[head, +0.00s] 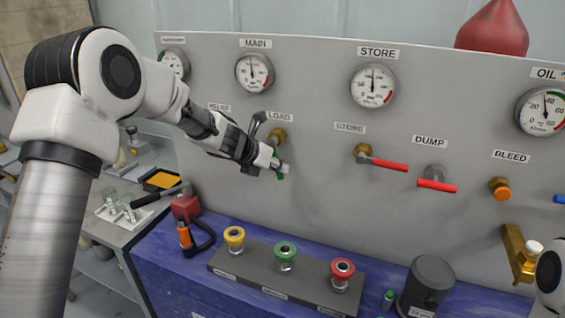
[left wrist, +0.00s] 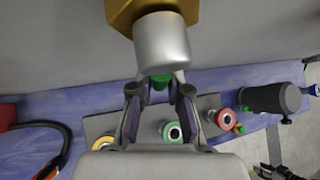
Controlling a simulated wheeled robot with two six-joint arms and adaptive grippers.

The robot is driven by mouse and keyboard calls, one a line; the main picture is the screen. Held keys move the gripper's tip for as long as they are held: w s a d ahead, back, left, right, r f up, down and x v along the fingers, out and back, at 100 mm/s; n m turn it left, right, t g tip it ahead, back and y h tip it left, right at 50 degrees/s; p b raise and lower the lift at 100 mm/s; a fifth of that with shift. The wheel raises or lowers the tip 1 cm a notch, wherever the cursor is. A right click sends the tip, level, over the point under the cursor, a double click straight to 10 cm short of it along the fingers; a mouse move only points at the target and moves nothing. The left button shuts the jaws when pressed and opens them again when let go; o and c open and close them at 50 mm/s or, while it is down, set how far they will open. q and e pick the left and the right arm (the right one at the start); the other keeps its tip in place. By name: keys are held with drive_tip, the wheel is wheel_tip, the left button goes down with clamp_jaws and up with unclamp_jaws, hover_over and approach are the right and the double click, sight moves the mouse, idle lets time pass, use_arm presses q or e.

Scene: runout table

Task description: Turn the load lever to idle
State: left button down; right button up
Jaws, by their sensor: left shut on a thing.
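The load lever is under the LOAD label (head: 279,117) on the grey panel. Its brass valve body (head: 277,135) shows above my gripper, and the green handle (head: 279,177) shows at the fingertips, pointing down. My left gripper (head: 277,166) is shut on this green handle. In the left wrist view, the brass body (left wrist: 145,12) and a silver stem (left wrist: 162,42) are close in front, and the green handle (left wrist: 159,81) is between the two fingers. Most of the handle is hidden by the fingers. My right gripper is not in view.
The red STORE lever (head: 388,164) and red DUMP lever (head: 437,186) are to the right, with an orange BLEED knob (head: 501,189). Gauges line the panel's top.

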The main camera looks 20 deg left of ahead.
use_arm(q)
drive_tip(key=shift+a+f+m+y+p, duration=0.25)
drive_tip(key=shift+a+m+y+p, duration=0.3)
drive_tip(key=shift+a+y, duration=0.35)
drive_tip(key=shift+d, duration=0.1)
drive_tip(key=c, duration=1.3)
unclamp_jaws()
drive_tip(key=shift+f, duration=0.1)
drive_tip(key=shift+c, duration=0.2)
drive_tip(key=shift+o, duration=1.1)
drive_tip(key=v, duration=1.1)
drive_tip(key=shift+r, duration=0.3)
drive_tip(key=shift+d, duration=0.1)
